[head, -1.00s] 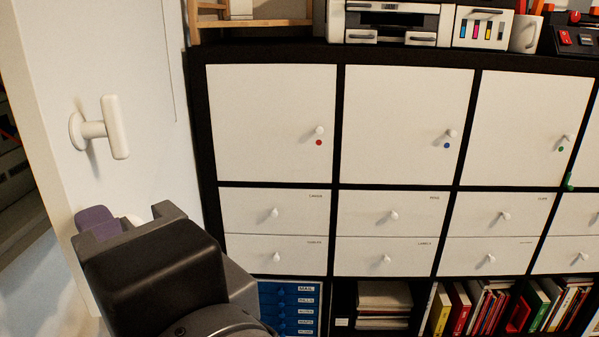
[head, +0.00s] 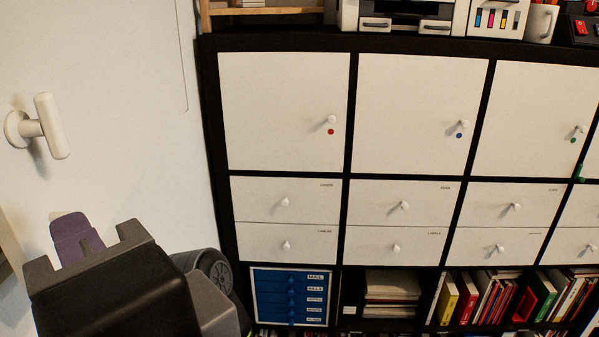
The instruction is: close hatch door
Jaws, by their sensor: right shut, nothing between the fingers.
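A large white panel (head: 120,95) with a white T-shaped handle (head: 42,127) fills the left; I take it for the hatch door, but cannot tell its angle for sure. My right gripper (head: 72,232) comes in at the lower left, its purple fingers shut and empty. In the picture it is below the handle and apart from it, in front of the panel; the gap in depth is unclear. My dark wrist hides the lower part of the panel. My left gripper is out of view.
A black shelf (head: 352,120) stands at the right. Its white doors, with red, blue and green dots, look shut, as do the drawers (head: 290,197) below. A printer (head: 405,15) stands on top. Blue drawers (head: 290,297) and books (head: 485,300) fill the bottom row.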

